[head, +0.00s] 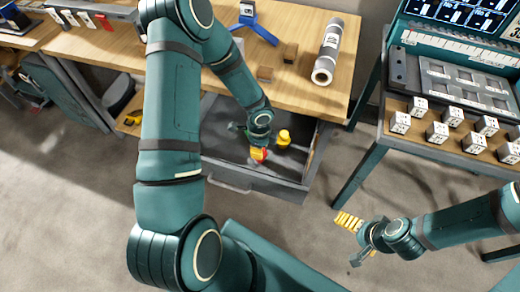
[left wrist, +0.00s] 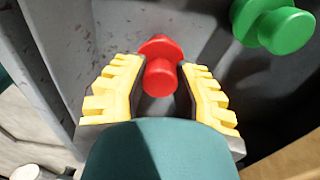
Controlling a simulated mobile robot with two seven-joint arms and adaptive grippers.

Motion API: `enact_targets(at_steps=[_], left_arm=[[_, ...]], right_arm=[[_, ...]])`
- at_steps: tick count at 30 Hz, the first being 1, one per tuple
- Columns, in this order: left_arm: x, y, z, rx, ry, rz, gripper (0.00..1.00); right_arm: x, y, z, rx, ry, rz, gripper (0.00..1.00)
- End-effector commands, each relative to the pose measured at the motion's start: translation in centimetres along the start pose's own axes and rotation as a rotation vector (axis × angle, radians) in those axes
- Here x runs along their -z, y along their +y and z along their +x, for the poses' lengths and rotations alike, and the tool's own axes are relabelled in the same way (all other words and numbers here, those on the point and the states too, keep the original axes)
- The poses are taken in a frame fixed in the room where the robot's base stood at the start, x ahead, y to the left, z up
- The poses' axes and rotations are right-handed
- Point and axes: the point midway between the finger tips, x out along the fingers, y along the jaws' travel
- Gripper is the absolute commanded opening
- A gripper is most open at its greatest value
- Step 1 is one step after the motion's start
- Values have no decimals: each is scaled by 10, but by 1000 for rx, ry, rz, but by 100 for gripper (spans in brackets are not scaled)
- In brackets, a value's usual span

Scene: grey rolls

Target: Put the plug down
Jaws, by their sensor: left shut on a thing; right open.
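My left gripper (head: 258,153) reaches down into the open grey drawer (head: 240,182) under the wooden bench. In the left wrist view its yellow fingers are shut on a red plug (left wrist: 160,72), which sits between them; a little red also shows in the head view. A green plug (left wrist: 272,22) lies at the upper right of the left wrist view. Whether the red plug touches the drawer floor is unclear. My right gripper (head: 356,238) is open and empty above the floor.
The bench top (head: 300,90) carries a grey roll (head: 328,52), small brown blocks (head: 290,52) and a blue stand (head: 256,25). A side table at right holds several white dice-like cubes (head: 437,132).

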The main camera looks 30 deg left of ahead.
Motion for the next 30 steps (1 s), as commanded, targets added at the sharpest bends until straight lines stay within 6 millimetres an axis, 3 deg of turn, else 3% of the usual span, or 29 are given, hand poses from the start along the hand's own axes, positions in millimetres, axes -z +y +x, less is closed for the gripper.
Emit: enact_targets(at_steps=[10, 11, 12, 13, 24, 30], left_arm=[[0, 0, 4, 1, 1, 0, 7], [0, 0, 4, 1, 1, 0, 35], [0, 0, 4, 1, 1, 0, 49], [0, 0, 3, 1, 1, 0, 55], [0, 0, 0, 1, 1, 0, 55], [0, -1, -30, 5, 2, -1, 55]], right_arm=[[0, 1, 3, 0, 2, 0, 100], [0, 1, 3, 0, 2, 0, 100], [0, 1, 2, 0, 2, 0, 100], [0, 1, 2, 0, 2, 0, 100], [0, 0, 0, 0, 1, 0, 100], [0, -4, -10, 0, -3, 1, 100]])
